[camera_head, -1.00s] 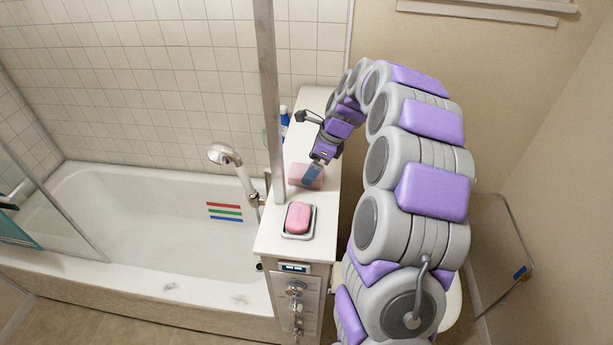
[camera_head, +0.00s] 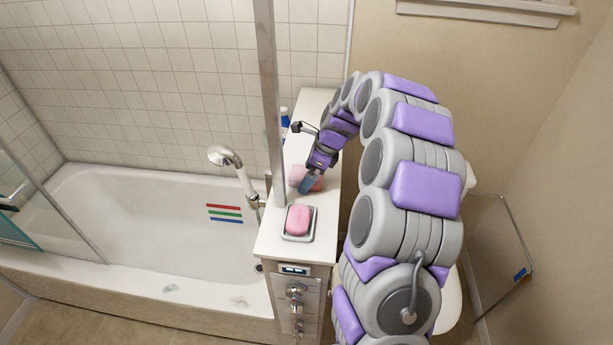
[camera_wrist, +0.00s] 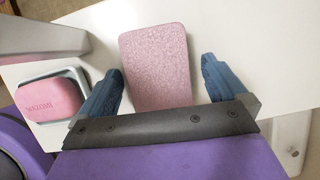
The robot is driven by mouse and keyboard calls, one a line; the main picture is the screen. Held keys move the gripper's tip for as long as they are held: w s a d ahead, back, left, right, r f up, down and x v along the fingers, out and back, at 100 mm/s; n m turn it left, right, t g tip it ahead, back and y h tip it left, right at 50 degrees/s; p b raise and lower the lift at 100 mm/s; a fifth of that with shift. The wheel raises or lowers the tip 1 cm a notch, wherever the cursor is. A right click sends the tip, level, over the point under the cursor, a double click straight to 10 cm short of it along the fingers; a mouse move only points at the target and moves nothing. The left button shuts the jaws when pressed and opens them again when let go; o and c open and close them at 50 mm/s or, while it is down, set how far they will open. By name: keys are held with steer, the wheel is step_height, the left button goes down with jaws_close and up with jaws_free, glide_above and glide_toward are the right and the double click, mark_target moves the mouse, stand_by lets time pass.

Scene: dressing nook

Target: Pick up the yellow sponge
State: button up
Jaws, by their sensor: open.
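No yellow sponge shows in either view. A pink, speckled, rectangular sponge (camera_wrist: 157,62) lies flat on the white counter. My gripper (camera_wrist: 161,70) is open, with one blue finger on each side of the sponge's near half and a gap to it on both sides. In the head view the same sponge (camera_head: 297,173) is partly hidden by my gripper (camera_head: 308,183), which points down over it. Whether the fingertips touch the counter cannot be told.
A pink soap bar (camera_head: 298,219) sits in a grey dish (camera_head: 287,236) nearer on the counter (camera_head: 270,245). A metal post (camera_head: 272,120) stands at the counter's left edge, with the hand shower (camera_head: 226,157) and bathtub (camera_head: 130,200) beyond. A blue bottle (camera_head: 284,120) stands farther back.

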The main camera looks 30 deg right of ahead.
steer(key=shift+f, duration=0.1)
steer(key=shift+c, duration=0.5)
steer(key=c, duration=1)
steer(key=shift+c, duration=0.2)
steer(key=shift+b, duration=0.45)
step_height(320, 180, up, 10)
steer(key=p, duration=0.1)
steer(key=shift+r, duration=0.25)
